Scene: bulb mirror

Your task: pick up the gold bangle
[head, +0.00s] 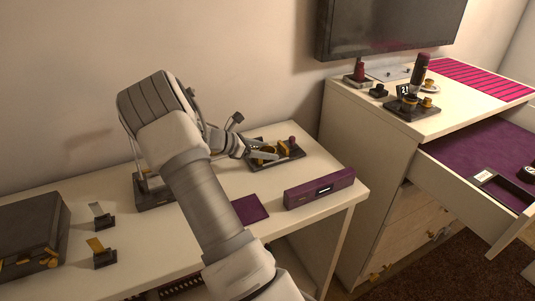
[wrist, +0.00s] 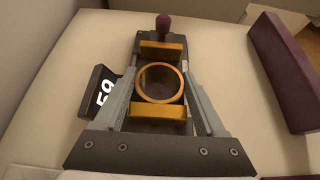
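The gold bangle (wrist: 142,84) is a round gold ring on a dark stand (head: 294,154) on the white desk. In the wrist view it sits between two gold blocks, one at the far side (wrist: 162,50) and one at the near side (wrist: 158,112). My gripper (wrist: 161,75) is open, with one grey finger to each side of the bangle as seen from the wrist. I cannot tell whether the fingers are level with it or touching. In the head view my gripper (head: 264,149) is over the stand and partly hides the bangle.
A dark tag reading 59 (wrist: 100,92) is left of the stand. A purple knob (wrist: 163,24) stands at its far end. A long purple box (head: 319,189) and purple mat (head: 250,208) are in front. The dresser (head: 365,127) is at right, its drawer open.

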